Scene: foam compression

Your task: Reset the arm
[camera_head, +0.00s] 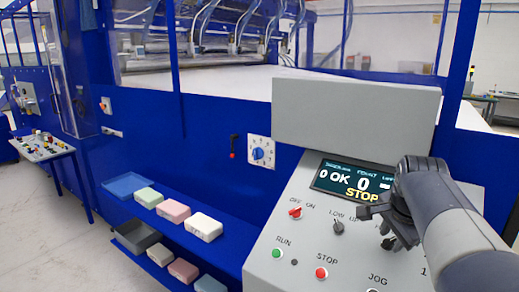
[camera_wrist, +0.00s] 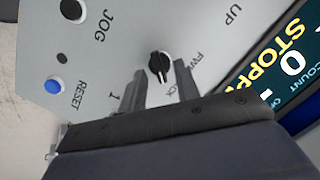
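My gripper (camera_head: 384,212) hangs over the right side of the grey control panel (camera_head: 252,262), just below the display (camera_head: 350,182). In the wrist view its two fingers (camera_wrist: 159,72) are apart, one on each side of a black selector knob (camera_wrist: 160,64) marked FWD and BACK. The gap looks wider than the knob, and I cannot tell whether either finger touches it. In the head view this knob (camera_head: 389,243) is partly behind my gripper. The display reads "0 OK 0" and "STOP", cut off by my arm.
The panel has a red OFF/ON knob (camera_head: 296,213), another selector (camera_head: 338,227), a green RUN button (camera_head: 277,254) and a red STOP button (camera_head: 321,272). A blue RESET button (camera_wrist: 53,87) shows in the wrist view. Foam blocks (camera_head: 205,226) lie on blue shelves at left.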

